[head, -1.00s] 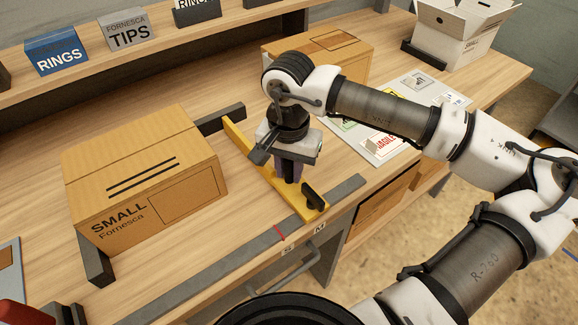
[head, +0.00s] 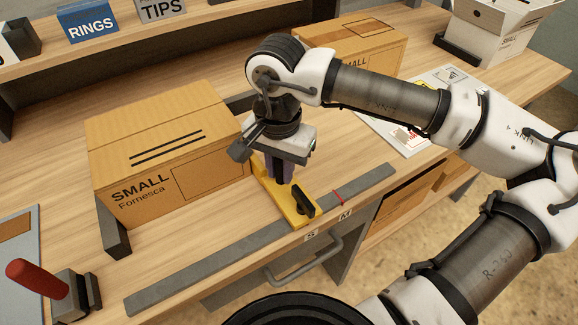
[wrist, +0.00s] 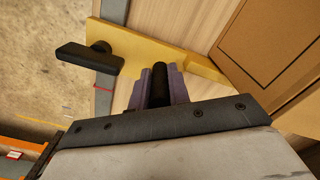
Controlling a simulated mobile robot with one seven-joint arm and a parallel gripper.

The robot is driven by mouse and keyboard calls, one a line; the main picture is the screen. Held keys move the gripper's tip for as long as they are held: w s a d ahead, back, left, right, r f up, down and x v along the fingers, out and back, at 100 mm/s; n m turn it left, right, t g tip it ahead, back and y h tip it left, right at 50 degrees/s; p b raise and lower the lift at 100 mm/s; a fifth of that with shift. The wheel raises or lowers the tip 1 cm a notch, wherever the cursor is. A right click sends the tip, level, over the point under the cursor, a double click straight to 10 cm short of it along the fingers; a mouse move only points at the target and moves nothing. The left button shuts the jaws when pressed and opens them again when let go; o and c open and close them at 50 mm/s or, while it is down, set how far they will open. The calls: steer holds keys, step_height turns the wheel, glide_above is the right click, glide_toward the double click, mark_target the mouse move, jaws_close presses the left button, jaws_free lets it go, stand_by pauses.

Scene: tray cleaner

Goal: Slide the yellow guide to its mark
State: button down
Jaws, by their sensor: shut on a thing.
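The yellow guide (head: 289,206) lies across the grey rail (head: 205,262) at the table's front edge. Its near end, with a black handle, is by the S label (head: 311,236). My gripper (head: 279,178) points down, its purple fingers shut on a black post of the guide, as the wrist view (wrist: 160,85) shows. The guide (wrist: 150,48) runs up to the cardboard box (wrist: 275,50), apparently touching it. A red mark (head: 338,197) is on the rail by the M label (head: 345,215), right of the guide; it also shows in the wrist view (wrist: 103,88).
The small cardboard box (head: 165,150) stands left of the guide, against a dark stop (head: 115,238). A red-handled device (head: 55,290) is at lower left. Another box (head: 365,50) stands behind my arm. The rail is clear right of the guide.

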steer(key=c, duration=1.6)
jaws_free()
step_height(320, 180, up, 14)
steer(key=shift+b, duration=0.45)
